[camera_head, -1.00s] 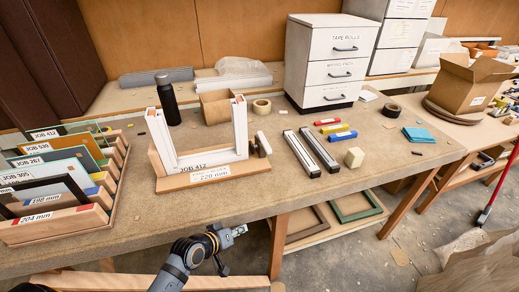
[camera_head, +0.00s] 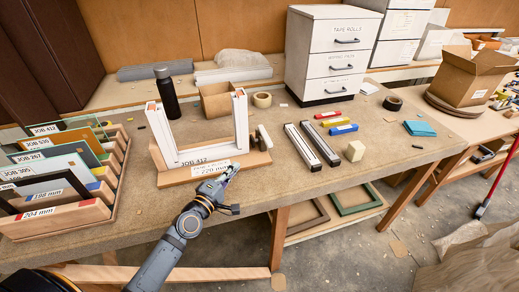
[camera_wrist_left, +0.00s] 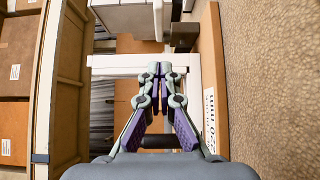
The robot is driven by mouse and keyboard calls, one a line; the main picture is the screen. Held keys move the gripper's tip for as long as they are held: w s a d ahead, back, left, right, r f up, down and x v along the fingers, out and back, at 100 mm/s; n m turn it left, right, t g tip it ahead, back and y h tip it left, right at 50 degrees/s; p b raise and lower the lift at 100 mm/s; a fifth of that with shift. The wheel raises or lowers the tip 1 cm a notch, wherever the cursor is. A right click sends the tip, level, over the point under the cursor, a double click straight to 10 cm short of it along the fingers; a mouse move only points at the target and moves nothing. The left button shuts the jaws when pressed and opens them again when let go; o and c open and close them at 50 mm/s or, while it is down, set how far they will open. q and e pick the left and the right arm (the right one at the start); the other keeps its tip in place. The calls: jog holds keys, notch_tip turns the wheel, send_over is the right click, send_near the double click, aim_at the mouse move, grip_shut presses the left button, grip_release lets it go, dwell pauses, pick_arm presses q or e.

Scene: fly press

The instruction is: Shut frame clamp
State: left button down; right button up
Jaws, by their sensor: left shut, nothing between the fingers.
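A white U-shaped frame (camera_head: 154,131) stands upright, open at the top, on a wooden base (camera_head: 176,179) labelled JOB 412 and 220 mm. At the base's right end is a small upright white piece with a dark part (camera_head: 263,139), apparently the clamp. I cannot tell its exact position. My left gripper (camera_head: 231,171) is shut and empty, at the front of the base, overlapping its label in the head view, left of and nearer than the clamp piece. In the left wrist view the closed fingertips (camera_wrist_left: 160,69) point towards the white frame (camera_wrist_left: 117,61). Contact cannot be told. My right gripper is not visible.
A wooden rack of job cards (camera_head: 66,221) stands left. A black bottle (camera_head: 166,95) and tape roll (camera_head: 262,100) are behind the frame. The front bench edge runs beneath my left arm.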

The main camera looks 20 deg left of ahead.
pick_arm(q)
send_near(265, 141)
jog(key=w+a, duration=0.2)
jog(key=w, duration=0.2)
jog(key=d, duration=0.1)
jog(key=w+d, duration=0.1)
jog(key=d, duration=0.1)
jog(key=shift+w+f+p, duration=0.35)
jog(key=shift+w+p, duration=0.05)
